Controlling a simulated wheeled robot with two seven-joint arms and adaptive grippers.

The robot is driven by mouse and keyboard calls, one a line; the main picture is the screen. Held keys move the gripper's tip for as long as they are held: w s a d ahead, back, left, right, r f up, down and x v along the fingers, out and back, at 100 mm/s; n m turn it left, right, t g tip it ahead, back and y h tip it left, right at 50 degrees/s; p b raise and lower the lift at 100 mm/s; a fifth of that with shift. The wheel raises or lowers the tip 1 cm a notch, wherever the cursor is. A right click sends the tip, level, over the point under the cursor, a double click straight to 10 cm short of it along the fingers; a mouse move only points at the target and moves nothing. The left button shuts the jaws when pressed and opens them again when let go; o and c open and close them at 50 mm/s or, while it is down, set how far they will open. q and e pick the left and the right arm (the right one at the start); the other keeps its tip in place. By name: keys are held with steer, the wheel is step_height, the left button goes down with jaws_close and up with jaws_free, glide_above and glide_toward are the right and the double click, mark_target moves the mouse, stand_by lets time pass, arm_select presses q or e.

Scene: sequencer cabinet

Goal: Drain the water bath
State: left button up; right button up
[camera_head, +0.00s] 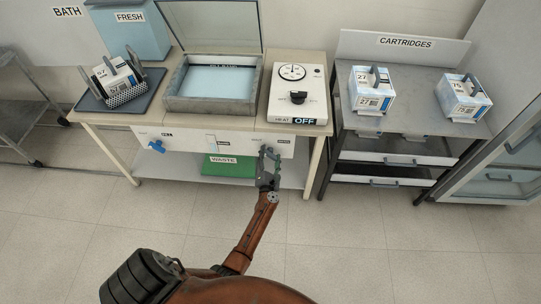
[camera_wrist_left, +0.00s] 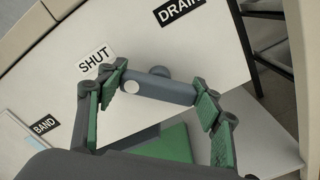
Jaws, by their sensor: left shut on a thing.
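The water bath (camera_head: 216,82) is an open grey tank with pale blue water and a raised lid, set in the bench. On the bench's white front panel is the drain handle, a grey bar (camera_wrist_left: 165,86) below the DRAIN label (camera_wrist_left: 179,10). A SHUT label (camera_wrist_left: 96,62) is beside it. My left gripper (camera_head: 269,154) is at the right end of this panel, shut on the drain handle, with a green-padded finger at each end of the bar. The gripper hides the handle in the head view. My right gripper is not in view.
A blue fill handle (camera_head: 157,146) is on the panel's left. A green WASTE container (camera_head: 228,166) sits on the low shelf. The heater box (camera_head: 298,92) reads OFF. A rack of cartridges (camera_head: 400,98) stands to the right. The floor in front is clear.

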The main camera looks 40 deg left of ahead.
arm_select(q)
steer(key=shift+r, duration=0.1)
steer(key=shift+m, duration=0.4)
steer(key=shift+w+d+m+p, duration=0.1)
steer(key=shift+m+p, duration=0.35)
steer(key=shift+m, duration=0.25)
steer(key=m+p, duration=0.1)
steer(key=m, duration=0.2)
steer(key=shift+m, duration=0.3)
steer(key=m+p, duration=0.1)
steer(key=m, duration=0.2)
steer(key=shift+d+m, duration=0.1)
steer(key=shift+m, duration=0.2)
steer(key=shift+f+m+p, duration=0.2)
steer(key=shift+m+p, duration=0.1)
steer(key=shift+m, duration=0.6)
steer(key=m, duration=0.3)
steer(key=shift+f+p, duration=0.1)
steer(key=shift+p, duration=0.2)
steer(key=shift+f+m, duration=0.1)
steer(key=shift+m, duration=1.8)
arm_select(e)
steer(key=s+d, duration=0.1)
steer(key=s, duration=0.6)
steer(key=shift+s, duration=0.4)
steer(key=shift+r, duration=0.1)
